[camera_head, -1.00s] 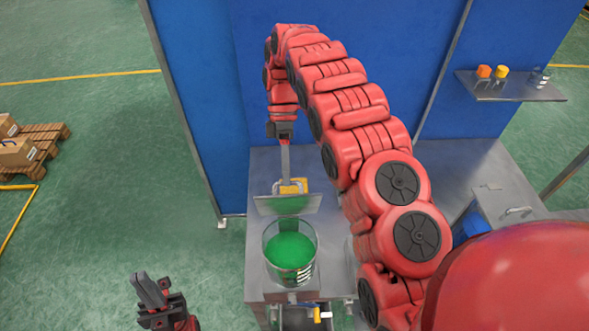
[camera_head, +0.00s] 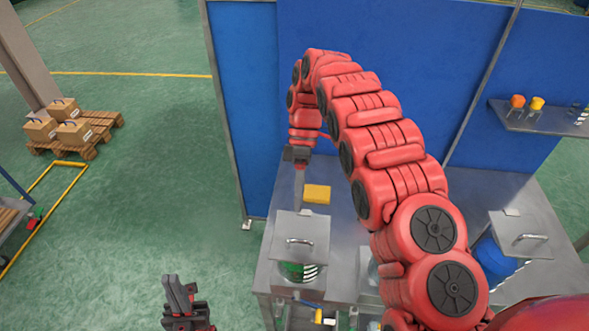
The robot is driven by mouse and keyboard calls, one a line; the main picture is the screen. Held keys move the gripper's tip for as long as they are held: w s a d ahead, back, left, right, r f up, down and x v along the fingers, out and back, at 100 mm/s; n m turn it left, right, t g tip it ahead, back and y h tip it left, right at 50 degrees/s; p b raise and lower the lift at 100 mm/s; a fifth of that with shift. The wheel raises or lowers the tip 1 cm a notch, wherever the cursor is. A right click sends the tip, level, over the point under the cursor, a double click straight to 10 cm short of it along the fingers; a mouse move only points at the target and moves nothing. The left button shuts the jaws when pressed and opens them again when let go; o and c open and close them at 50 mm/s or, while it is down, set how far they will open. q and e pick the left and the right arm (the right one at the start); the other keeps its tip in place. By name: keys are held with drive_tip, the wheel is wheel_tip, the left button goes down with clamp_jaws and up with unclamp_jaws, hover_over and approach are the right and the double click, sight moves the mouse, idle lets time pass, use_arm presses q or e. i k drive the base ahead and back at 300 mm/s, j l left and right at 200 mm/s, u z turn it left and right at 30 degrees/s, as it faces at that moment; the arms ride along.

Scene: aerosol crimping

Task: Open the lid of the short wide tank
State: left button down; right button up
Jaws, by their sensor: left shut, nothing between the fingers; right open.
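A clear tank with green contents (camera_head: 298,272) stands near the front left of the metal table. Its flat grey lid (camera_head: 301,226) lies over its top, handle (camera_head: 300,241) up; whether it lies fully flat I cannot tell. My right gripper (camera_head: 298,203) is open and points down just behind the lid's back edge; its fingers show nearly edge-on, and contact with the lid is unclear. My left gripper (camera_head: 181,284) is shut and empty, low over the floor left of the table. Another lidded tank (camera_head: 484,252) with blue contents stands at the right, its lid (camera_head: 520,233) on.
A yellow block (camera_head: 317,194) lies on the table right of my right gripper. My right arm crosses the middle and hides part of the table. Blue panels (camera_head: 400,60) stand behind. A wall shelf (camera_head: 540,119) holds small orange and yellow items.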

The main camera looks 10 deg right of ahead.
sight(304, 237)
drive_tip(key=k+j, duration=0.1)
drive_tip(key=j, duration=0.25)
drive_tip(key=k+j, duration=0.15)
drive_tip(key=j, duration=0.15)
drive_tip(key=k+j, duration=0.1)
drive_tip(key=j, duration=0.25)
drive_tip(key=k+j, duration=0.1)
drive_tip(key=j, duration=0.2)
